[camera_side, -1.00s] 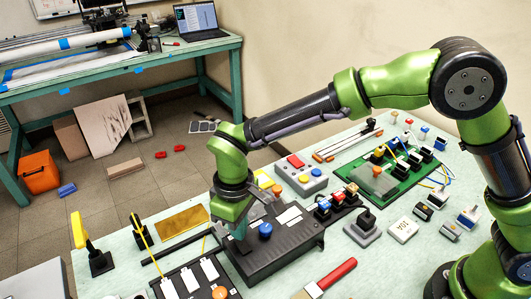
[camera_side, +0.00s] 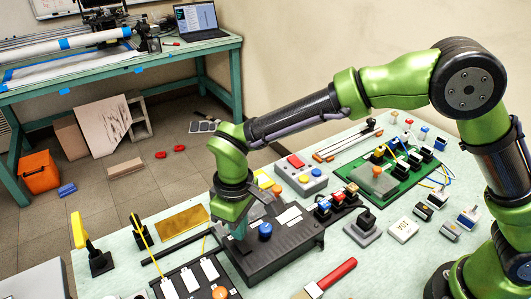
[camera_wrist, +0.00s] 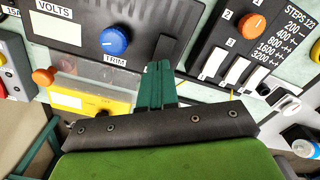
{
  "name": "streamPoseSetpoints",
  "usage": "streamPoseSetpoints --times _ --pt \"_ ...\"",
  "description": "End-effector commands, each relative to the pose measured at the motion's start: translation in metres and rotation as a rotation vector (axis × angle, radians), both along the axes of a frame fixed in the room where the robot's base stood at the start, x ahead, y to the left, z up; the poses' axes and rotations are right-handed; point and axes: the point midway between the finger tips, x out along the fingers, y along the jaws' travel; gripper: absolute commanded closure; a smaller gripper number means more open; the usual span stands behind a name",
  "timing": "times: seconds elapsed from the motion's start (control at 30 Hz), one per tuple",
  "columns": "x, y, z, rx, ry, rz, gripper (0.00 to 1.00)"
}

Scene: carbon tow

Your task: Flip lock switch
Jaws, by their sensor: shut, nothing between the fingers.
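The black power box (camera_side: 285,255) lies under my gripper in the side view. Its face, with VOLTS and TRIM labels and a blue knob (camera_wrist: 115,41), also shows in the wrist view (camera_wrist: 62,30). My gripper (camera_wrist: 155,68) has its teal fingers closed together with nothing between them. In the side view my gripper (camera_side: 240,232) points down at the box, just left of the blue knob (camera_side: 265,231). I cannot tell whether the fingertips touch the box. No part is clearly marked as a lock switch; my gripper may hide it.
A black STEPS panel (camera_wrist: 250,50) with an orange knob (camera_wrist: 252,27) and white switches lies close beside the box. A yellow box (camera_wrist: 90,97) is at the left in the wrist view. A grey button box (camera_side: 301,178) and a red-handled brush (camera_side: 335,275) are nearby.

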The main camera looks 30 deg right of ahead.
Motion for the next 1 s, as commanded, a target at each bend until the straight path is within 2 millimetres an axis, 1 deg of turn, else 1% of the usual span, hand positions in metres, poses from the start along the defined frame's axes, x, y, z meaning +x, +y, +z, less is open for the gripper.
streamPoseSetpoints --times 0.27,1.0 --pt "0.0 0.0 -0.001 0.0 0.0 0.0 1.0" --pt "0.0 0.0 -0.012 0.0 0.001 0.001 1.0"
